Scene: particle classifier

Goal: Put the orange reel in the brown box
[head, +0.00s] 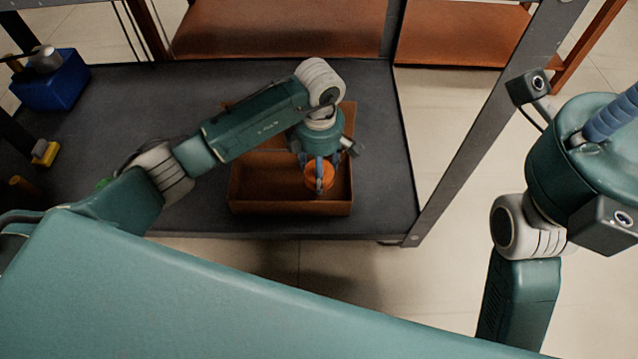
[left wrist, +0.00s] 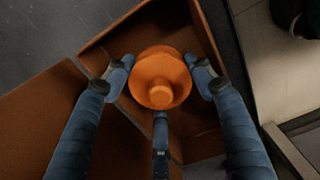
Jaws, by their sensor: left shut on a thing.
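The orange reel (left wrist: 160,78) is between the fingers of my left gripper (left wrist: 160,72), which is shut on it. In the head view the reel (head: 319,174) is held at my left gripper (head: 319,180), over the open brown box (head: 290,208). The box's inside and walls also show below the reel in the left wrist view (left wrist: 112,42). I cannot tell whether the reel touches the box floor.
The box is on a dark grey shelf (head: 385,215) near its front edge. A blue container (head: 52,85) and a small yellow block (head: 45,153) are at the left. A metal post (head: 480,130) rises at the shelf's right corner. The shelf's back middle is clear.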

